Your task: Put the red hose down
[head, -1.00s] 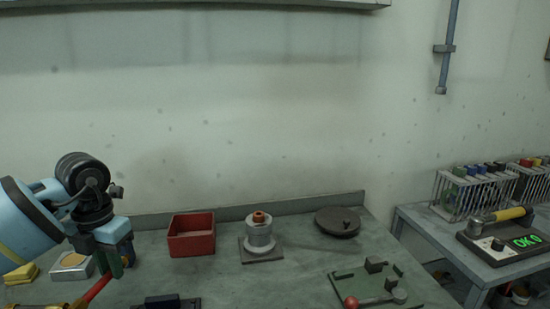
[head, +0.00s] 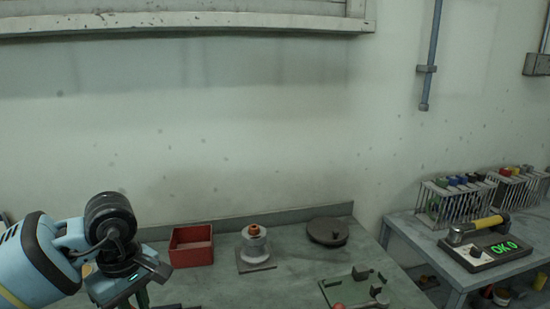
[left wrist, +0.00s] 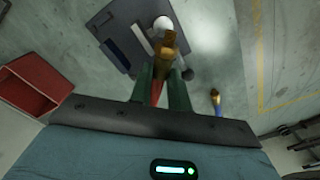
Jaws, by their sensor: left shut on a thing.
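In the left wrist view, my left gripper (left wrist: 165,88) has its two green fingers closed around the red hose (left wrist: 155,93). Only a short red length shows between the fingers, and a brass-coloured end fitting (left wrist: 168,44) sticks out past the tips. In the head view, my left gripper (head: 138,298) is at the bottom left, pointing down and partly cut off by the frame edge. The hose cannot be made out there. Whether the hose touches the surface below cannot be told. My right gripper is not in view.
A red bin (head: 192,259) stands right of my gripper, then a grey flanged part (head: 254,243), a dark disc (head: 327,232) and a green fixture (head: 345,290). A dark plate (left wrist: 113,24) and a blue tool (left wrist: 217,104) lie beneath the wrist. A tester (head: 490,251) sits on the side table.

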